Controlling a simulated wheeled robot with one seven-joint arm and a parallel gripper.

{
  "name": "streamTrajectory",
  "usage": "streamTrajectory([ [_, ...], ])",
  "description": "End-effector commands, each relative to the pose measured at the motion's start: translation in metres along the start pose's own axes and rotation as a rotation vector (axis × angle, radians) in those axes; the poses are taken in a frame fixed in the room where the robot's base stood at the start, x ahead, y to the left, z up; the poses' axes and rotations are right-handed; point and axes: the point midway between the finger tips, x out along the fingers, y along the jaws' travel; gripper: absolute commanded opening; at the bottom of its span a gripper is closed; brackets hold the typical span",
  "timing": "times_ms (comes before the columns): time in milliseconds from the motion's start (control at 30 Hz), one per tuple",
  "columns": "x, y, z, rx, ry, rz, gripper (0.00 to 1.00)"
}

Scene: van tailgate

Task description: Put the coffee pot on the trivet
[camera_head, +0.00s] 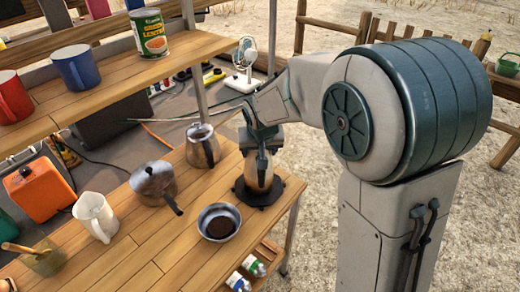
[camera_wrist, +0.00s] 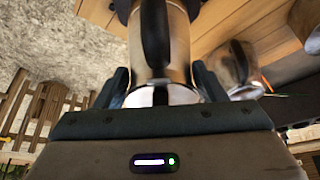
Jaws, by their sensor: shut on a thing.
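The coffee pot (camera_head: 260,177) is a shiny metal vessel with a black handle, upright in my gripper (camera_head: 263,148). In the wrist view the coffee pot (camera_wrist: 178,50) stands between the two fingers of my gripper (camera_wrist: 162,86), its handle facing the camera. My gripper is shut on it. The black trivet (camera_head: 249,200) lies on the lower wooden counter near its right edge. The pot is over the trivet and hides much of it. I cannot tell whether its base touches the trivet.
A metal bowl with dark grounds (camera_head: 205,230), a lidded kettle (camera_head: 155,187), another metal pot (camera_head: 204,153) and a white pitcher (camera_head: 100,219) stand left of the trivet. A raised shelf (camera_head: 110,102) holds mugs and a green can (camera_head: 150,34).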

Motion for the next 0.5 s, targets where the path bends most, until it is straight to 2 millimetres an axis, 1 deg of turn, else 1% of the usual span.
streamTrajectory([
  [267,0.0013,-0.0004,-0.0001,0.000,0.004,-0.001,0.07],
  [500,0.0077,-0.0004,0.0028,0.000,0.004,-0.001,0.07],
])
